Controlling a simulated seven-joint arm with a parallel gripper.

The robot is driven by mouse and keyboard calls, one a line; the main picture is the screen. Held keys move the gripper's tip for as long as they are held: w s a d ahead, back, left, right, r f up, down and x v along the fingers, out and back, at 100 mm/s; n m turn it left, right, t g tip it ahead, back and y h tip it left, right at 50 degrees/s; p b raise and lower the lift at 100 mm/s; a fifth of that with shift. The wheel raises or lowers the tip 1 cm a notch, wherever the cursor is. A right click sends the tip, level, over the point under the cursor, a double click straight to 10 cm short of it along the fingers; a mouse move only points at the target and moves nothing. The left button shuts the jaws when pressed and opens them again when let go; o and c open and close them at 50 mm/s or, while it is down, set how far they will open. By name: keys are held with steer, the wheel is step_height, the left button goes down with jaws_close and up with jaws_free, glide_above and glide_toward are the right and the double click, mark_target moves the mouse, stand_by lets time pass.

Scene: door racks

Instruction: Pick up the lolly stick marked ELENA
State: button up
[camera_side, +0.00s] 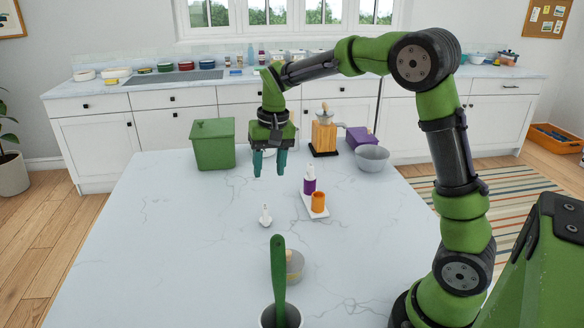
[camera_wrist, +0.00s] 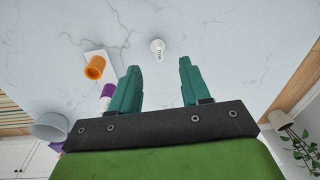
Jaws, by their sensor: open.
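I cannot make out a lolly stick marked ELENA in either view. A small white upright piece on a round base (camera_side: 265,217) stands on the marble table. In the wrist view this white piece (camera_wrist: 157,47) carries short dark lettering, too small to read surely. My gripper (camera_side: 270,167) is above the table, fingers pointing down, open and empty. It is farther back than the white piece and apart from it. In the wrist view the white piece shows beyond the gap between the teal fingertips (camera_wrist: 158,70).
A green bin (camera_side: 213,147), wooden grinder (camera_side: 323,138), purple box (camera_side: 357,138) and grey bowl (camera_side: 371,159) stand behind. A green-handled utensil (camera_side: 278,270) stands in front.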

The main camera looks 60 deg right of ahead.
mark_target(265, 207)
steer(key=w+d+m, duration=0.2)
steer(key=w, duration=0.2)
steer(key=shift+g+h, duration=0.3)
steer(key=shift+g, duration=0.2)
step_height(265, 207, down, 11)
steer(key=shift+r, duration=0.1)
steer(key=shift+w+d+f, duration=0.1)
steer(key=shift+f, duration=1.3)
steer(key=shift+d+f, duration=0.1)
steer(key=shift+f, duration=1.25)
steer(key=shift+c, duration=0.2)
jaws_close()
